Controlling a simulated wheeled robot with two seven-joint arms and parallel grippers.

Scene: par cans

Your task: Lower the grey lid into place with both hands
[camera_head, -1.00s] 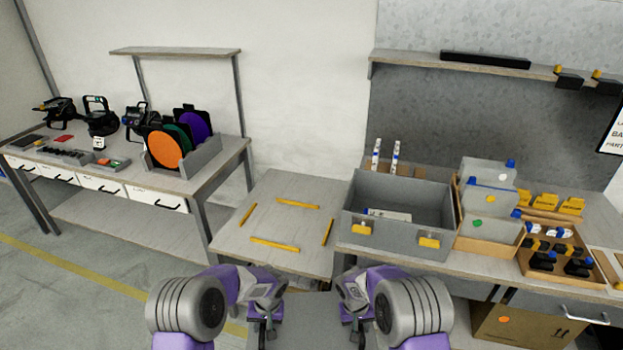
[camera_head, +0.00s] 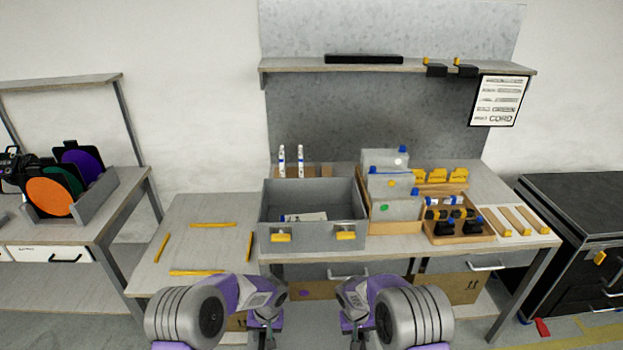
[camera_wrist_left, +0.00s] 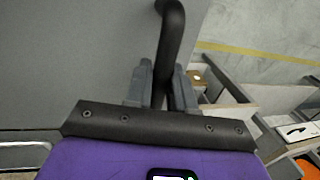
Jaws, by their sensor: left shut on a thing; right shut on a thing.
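The grey lid (camera_head: 311,322) is at the bottom of the head view, between my two grippers and in front of the bench. In the left wrist view, its flat grey face (camera_wrist_left: 70,60) fills the left side. My left gripper (camera_head: 264,332) is shut on a black bar handle (camera_wrist_left: 170,50) at the lid's edge. My right gripper (camera_head: 357,332) is shut at the lid's other side; its grip is too small to make out. The open grey case (camera_head: 275,217) stands on the bench beyond the grippers, with yellow latches on its front and a white labelled item (camera_head: 304,218) inside.
Right of the case stand grey panels (camera_head: 392,185) in a wooden holder and a wooden tray (camera_head: 458,236) of small parts. Two white bottles (camera_head: 300,160) stand behind the case. A low table (camera_head: 205,250) with yellow strips is at left. A black cabinet (camera_head: 580,210) is at right.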

